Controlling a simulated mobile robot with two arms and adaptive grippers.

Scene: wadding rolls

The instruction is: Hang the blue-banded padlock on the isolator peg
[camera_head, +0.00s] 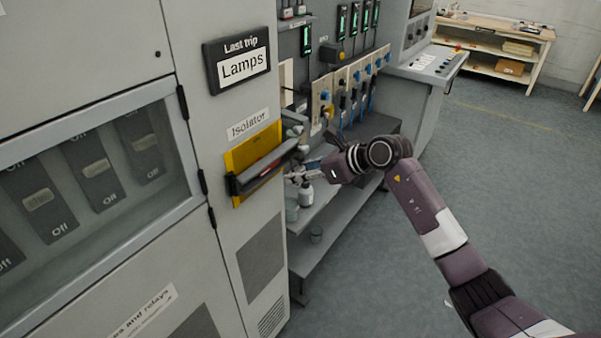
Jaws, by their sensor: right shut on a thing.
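The isolator is a yellow plate (236,160) with a long dark handle (262,172) across it, on the grey cabinet front under the label "Isolator" (248,124). My right gripper (300,175) is just right of the handle's right end, with its arm coming in from the right. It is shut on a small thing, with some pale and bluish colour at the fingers. The thing is too small and covered to make out as the blue-banded padlock. I cannot make out the isolator peg. My left gripper is not in view.
A cabinet window (85,175) with several switches is at the left. Behind my gripper, a grey shelf unit (335,215) carries a white bottle (306,194) and cups. Padlocks and tags hang on a board (345,88) beyond. The floor (480,180) at the right is clear.

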